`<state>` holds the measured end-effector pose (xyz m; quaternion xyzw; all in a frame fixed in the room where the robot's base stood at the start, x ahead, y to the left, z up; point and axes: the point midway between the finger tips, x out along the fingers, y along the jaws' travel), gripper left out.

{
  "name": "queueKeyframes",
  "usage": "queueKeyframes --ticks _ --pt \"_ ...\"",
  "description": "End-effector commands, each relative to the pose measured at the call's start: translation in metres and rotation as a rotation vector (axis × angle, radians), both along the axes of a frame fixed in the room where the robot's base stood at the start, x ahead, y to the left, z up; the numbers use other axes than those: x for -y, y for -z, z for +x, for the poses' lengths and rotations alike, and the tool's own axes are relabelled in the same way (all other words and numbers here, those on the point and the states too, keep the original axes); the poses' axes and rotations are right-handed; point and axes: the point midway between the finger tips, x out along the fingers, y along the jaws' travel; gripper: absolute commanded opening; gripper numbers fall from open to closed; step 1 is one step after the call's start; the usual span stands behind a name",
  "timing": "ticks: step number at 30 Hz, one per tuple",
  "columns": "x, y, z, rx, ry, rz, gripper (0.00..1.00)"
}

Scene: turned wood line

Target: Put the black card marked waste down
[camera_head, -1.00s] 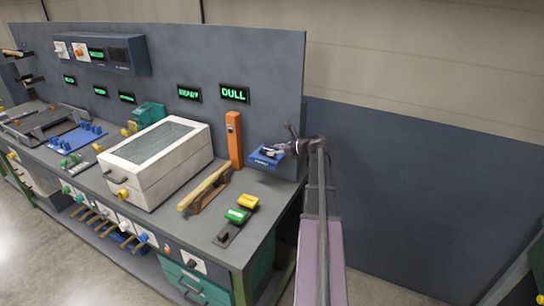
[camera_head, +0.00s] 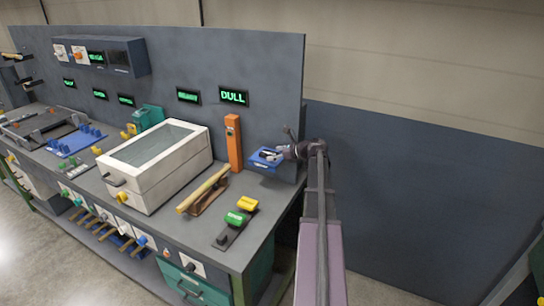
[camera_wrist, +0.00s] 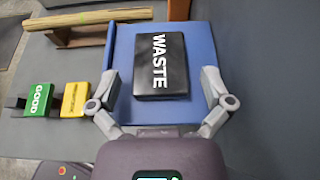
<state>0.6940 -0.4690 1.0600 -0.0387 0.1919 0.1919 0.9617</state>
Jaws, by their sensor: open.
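The black card with white WASTE lettering (camera_wrist: 160,64) lies flat on a blue pad (camera_wrist: 120,90) in the wrist view. My gripper (camera_wrist: 158,76) is open, with one finger on each side of the card and a gap to it on both sides. In the head view my gripper (camera_head: 283,152) is at the blue pad (camera_head: 258,161) at the bench's right end. The card there is small and partly hidden by the gripper.
A green GOOD card (camera_wrist: 38,98) and a yellow card (camera_wrist: 75,99) sit in a dark holder left of the pad. An orange post (camera_head: 233,142) stands close behind. A wooden spindle (camera_head: 203,189) and a white box (camera_head: 155,178) are farther left.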

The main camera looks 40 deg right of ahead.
Motion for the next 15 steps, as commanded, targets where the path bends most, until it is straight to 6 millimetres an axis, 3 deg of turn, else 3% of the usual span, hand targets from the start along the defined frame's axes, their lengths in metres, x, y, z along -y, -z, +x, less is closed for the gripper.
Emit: queueKeyframes --ticks 8,15 --pt "0.0 -0.005 0.0 0.0 0.0 0.0 1.0" --pt "0.009 -0.016 -0.024 0.0 0.002 -0.001 1.0"
